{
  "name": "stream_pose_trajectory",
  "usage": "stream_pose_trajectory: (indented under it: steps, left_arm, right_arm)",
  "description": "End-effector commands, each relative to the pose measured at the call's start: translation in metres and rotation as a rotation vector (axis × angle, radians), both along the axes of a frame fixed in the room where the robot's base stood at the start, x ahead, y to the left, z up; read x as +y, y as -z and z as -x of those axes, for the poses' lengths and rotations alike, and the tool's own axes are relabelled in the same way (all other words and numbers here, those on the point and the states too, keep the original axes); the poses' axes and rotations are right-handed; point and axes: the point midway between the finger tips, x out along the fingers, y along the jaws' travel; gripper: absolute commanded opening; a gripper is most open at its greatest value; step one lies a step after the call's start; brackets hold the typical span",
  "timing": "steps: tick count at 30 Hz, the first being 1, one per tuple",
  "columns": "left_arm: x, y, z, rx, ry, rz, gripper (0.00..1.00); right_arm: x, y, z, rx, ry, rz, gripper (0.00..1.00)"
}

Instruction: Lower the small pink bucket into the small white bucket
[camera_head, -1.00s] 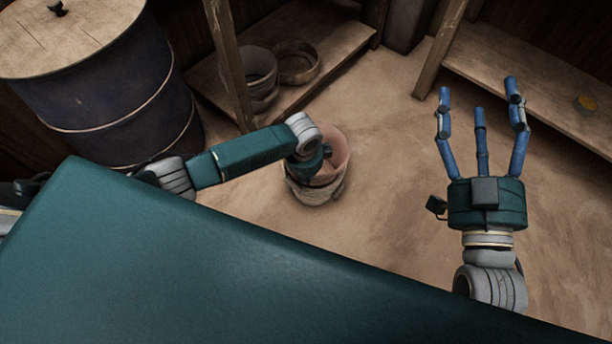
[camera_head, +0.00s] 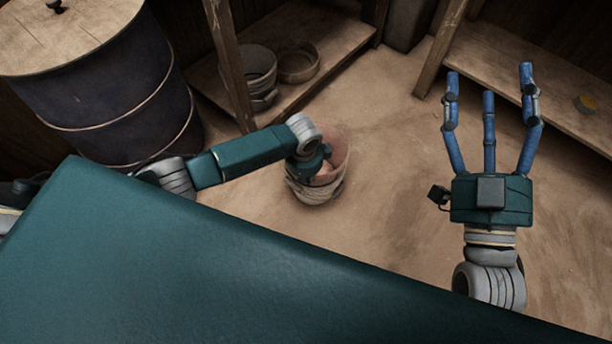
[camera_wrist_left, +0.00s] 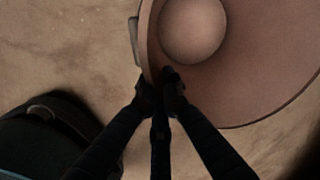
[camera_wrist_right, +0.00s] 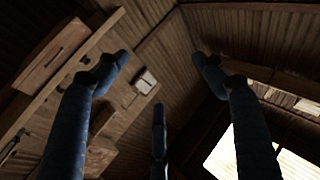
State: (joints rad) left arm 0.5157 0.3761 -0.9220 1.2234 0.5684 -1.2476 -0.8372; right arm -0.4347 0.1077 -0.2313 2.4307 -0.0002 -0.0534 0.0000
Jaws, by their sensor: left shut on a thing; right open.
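The small pink bucket (camera_head: 338,158) shows in the head view with its rim above the small white bucket (camera_head: 318,193), which stands on the floor. The pink bucket's lower part is hidden, and I cannot tell how deep it sits. My left gripper (camera_wrist_left: 160,82) is shut on the pink bucket's rim. In the left wrist view the pink bucket's inner wall (camera_wrist_left: 245,95) and round bottom show; the white bucket cannot be made out there. In the head view my left wrist covers the fingers. My right gripper (camera_head: 490,85) is open and empty, fingers pointing up, well right of the buckets.
A dark barrel (camera_head: 110,110) with a wooden lid stands at the left. A low shelf behind the buckets holds a grey bucket (camera_head: 259,70) and a round sieve-like pan (camera_head: 298,64). Another wooden shelf (camera_head: 530,90) is at the right. The floor (camera_head: 400,190) between is clear.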

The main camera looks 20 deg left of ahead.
Motion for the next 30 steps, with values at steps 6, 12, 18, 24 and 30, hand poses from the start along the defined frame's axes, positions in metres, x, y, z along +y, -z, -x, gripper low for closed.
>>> stream_pose_trajectory:
  steps: [6, 12, 18, 24, 30]
  left_arm:
    - [-0.001, 0.001, -0.001, -0.003, 0.000, 0.002, 0.00]
    - [0.000, 0.003, -0.001, -0.003, 0.000, 0.002, 0.00]
    - [0.000, 0.005, -0.001, -0.003, 0.000, 0.001, 0.00]
    - [0.000, 0.007, -0.001, -0.002, 0.000, 0.001, 0.00]
    - [0.000, 0.009, -0.001, -0.002, 0.000, 0.001, 0.00]
  right_arm:
    - [0.001, -0.006, 0.002, -0.028, -0.003, -0.008, 0.69]
    - [0.001, -0.010, 0.004, -0.051, -0.004, -0.015, 0.69]
    - [0.001, -0.015, 0.007, -0.076, -0.005, -0.022, 0.69]
    - [0.000, -0.020, 0.010, -0.101, -0.007, -0.030, 0.69]
    - [0.000, -0.025, 0.013, -0.125, -0.008, -0.037, 0.69]
